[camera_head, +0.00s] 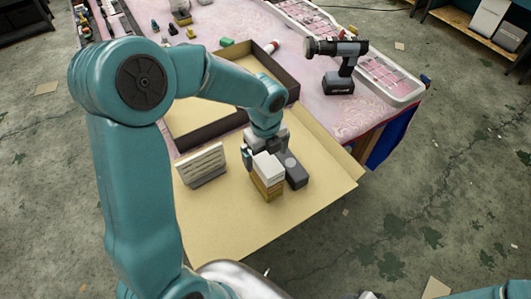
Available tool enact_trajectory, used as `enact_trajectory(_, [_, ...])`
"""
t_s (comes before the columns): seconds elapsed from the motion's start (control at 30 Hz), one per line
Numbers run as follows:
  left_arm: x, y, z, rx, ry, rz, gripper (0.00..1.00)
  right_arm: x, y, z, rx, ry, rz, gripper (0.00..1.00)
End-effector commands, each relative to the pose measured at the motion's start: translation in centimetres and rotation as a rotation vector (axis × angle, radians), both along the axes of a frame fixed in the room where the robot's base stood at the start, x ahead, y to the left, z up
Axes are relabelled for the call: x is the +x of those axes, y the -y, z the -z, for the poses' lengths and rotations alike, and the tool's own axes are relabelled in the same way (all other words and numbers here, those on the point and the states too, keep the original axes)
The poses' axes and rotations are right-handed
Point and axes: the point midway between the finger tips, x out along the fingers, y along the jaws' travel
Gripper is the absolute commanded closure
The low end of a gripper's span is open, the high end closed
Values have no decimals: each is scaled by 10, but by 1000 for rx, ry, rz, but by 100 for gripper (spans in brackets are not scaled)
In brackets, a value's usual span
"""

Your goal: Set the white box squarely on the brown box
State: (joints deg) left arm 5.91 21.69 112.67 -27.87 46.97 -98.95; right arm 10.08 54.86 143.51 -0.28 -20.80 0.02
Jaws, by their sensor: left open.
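The white box (268,166) sits on top of the brown box (268,188), near the front of the tan board. Their edges look roughly lined up, though a small offset is hard to judge from here. My left gripper (266,154) is open, right at the far side of the white box, with one finger showing to its left. The gripper hides part of the white box's back, and I cannot tell whether it touches the box. My right gripper is not in view.
A dark grey block (294,172) stands close to the right of the boxes. A ribbed pale grille (202,165) stands to the left. A dark-walled tray (205,115) lies behind, and a cordless drill (342,66) stands at the back right. The front of the tan board (235,225) is clear.

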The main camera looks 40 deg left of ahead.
Motion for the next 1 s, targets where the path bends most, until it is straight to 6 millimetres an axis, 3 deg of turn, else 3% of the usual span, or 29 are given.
enact_trajectory(0.7, [0,0,-51,1,1,0,0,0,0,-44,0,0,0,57])
enact_trajectory(1.0, [0,0,-52,0,1,0,0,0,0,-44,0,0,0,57])
